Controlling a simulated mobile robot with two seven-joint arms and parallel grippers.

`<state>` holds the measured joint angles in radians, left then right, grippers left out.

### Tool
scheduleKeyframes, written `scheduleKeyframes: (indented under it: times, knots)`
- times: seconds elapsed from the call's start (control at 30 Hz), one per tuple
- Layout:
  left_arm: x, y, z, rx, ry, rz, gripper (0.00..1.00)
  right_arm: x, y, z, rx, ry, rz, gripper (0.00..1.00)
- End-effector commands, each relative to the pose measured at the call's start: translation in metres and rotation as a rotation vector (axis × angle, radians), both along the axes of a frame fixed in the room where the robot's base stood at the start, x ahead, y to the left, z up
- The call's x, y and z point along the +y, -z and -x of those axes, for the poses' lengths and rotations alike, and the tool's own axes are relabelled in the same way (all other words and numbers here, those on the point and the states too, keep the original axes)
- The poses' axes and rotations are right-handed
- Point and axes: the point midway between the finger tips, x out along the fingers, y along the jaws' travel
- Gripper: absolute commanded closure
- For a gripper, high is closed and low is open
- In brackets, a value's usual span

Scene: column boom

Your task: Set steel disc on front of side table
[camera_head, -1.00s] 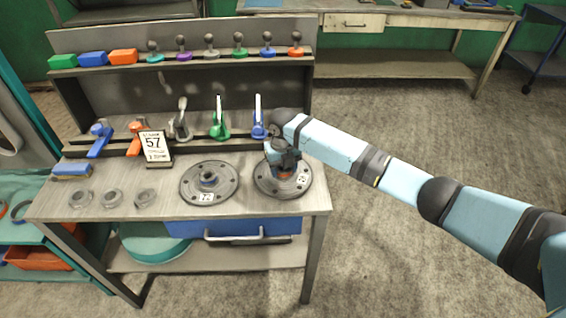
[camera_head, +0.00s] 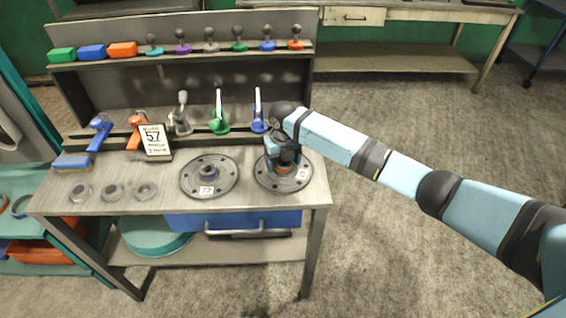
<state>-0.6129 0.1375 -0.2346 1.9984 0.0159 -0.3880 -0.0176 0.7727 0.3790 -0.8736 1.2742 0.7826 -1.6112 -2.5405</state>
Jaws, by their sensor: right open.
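Two round grey steel discs with bolt holes, raised hubs and white labels lie on the workbench (camera_head: 240,165). The right disc (camera_head: 300,181) is partly hidden under my right gripper (camera_head: 283,167). An orange ring shows at its hub, just below the gripper. My right gripper points down over this hub and is open. I cannot tell whether its fingers touch the hub. My left gripper is not in view. I cannot tell which furniture in view is the side table.
A number stand (camera_head: 155,143) and several small rings (camera_head: 113,191) are at the bench's left. Upright handled tools, such as a green one (camera_head: 219,118), stand behind the discs. A teal cart (camera_head: 28,185) is at left. Another table (camera_head: 410,14) stands at the back. Floor is clear at right.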

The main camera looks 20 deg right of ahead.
Motion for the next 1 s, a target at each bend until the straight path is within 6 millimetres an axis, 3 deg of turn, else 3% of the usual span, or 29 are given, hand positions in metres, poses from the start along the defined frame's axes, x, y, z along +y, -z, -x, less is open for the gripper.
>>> scheduleKeyframes:
  times: [0.4, 0.6, 0.8, 0.87, 1.0]
  knots:
    - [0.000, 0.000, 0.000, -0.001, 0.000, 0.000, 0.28, 0.000, -0.086, -0.001, -0.005, -0.001, -0.001, 0.23]
    - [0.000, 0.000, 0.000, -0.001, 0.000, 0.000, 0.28, 0.000, -0.108, -0.001, -0.002, -0.001, -0.001, 0.23]
    - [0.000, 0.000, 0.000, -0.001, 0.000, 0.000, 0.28, 0.005, -0.106, 0.003, -0.008, 0.017, -0.012, 0.23]
    - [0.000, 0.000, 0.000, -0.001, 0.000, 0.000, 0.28, 0.013, -0.095, 0.010, -0.021, 0.055, -0.036, 0.23]
    - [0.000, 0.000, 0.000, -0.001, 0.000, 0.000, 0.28, 0.050, -0.055, 0.040, -0.087, 0.262, -0.167, 0.23]
